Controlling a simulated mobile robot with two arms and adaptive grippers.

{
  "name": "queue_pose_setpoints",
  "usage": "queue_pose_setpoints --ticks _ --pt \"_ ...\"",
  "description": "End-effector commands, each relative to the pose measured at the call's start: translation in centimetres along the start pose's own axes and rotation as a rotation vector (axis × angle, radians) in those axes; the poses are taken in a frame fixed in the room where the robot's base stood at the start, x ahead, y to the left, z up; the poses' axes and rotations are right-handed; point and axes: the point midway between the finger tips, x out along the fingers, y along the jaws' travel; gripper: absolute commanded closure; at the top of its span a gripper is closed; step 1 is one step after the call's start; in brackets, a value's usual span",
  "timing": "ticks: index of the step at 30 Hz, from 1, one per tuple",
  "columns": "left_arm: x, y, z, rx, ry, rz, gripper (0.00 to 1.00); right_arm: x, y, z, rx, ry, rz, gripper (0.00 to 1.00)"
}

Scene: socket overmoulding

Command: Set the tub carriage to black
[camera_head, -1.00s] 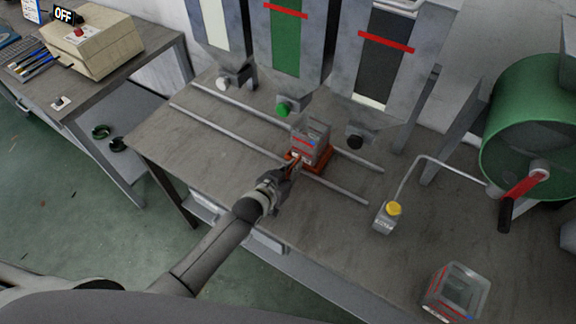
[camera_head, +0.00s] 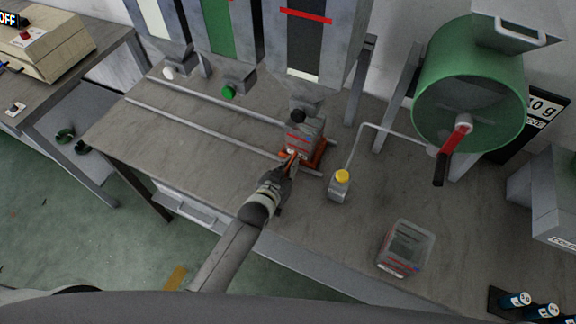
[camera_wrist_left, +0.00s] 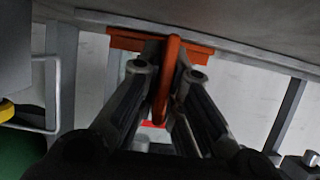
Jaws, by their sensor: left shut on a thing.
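The orange tub carriage (camera_head: 319,157) sits at the right end of the two rails, with a clear tub (camera_head: 301,142) with red marks on it. The tub is beneath the spout of the dark hopper (camera_head: 304,45), at its black knob (camera_head: 298,116); exact alignment cannot be told. My left gripper (camera_head: 289,163) is shut on the carriage's front handle. In the left wrist view the orange handle (camera_wrist_left: 167,90) stands between my two fingers. My right gripper is not in view.
Hoppers with a green knob (camera_head: 228,92) and a white knob (camera_head: 168,73) stand left along the rails (camera_head: 205,130). Right of the carriage are a yellow-capped dispenser (camera_head: 340,184), a second clear tub (camera_head: 406,250) and a green drum (camera_head: 468,85) with a red crank.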

Motion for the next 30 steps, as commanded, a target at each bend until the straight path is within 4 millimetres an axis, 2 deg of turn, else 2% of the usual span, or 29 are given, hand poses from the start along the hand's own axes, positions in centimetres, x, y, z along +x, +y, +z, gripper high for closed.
queue_pose_setpoints --ticks 7,8,12,23,30 --pt "0.0 0.5 0.1 -0.003 0.000 0.007 1.00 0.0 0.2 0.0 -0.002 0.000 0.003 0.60" --pt "0.0 0.5 0.1 -0.004 0.000 0.007 0.89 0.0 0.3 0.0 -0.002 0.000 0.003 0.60" --pt "0.0 0.4 0.1 -0.004 0.000 0.006 0.71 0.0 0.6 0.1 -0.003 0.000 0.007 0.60" --pt "-0.2 0.2 0.1 -0.002 0.000 0.004 0.71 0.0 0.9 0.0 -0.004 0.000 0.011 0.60" --pt "-2.4 0.3 0.1 -0.003 0.000 0.004 0.71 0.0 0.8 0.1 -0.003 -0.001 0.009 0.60"
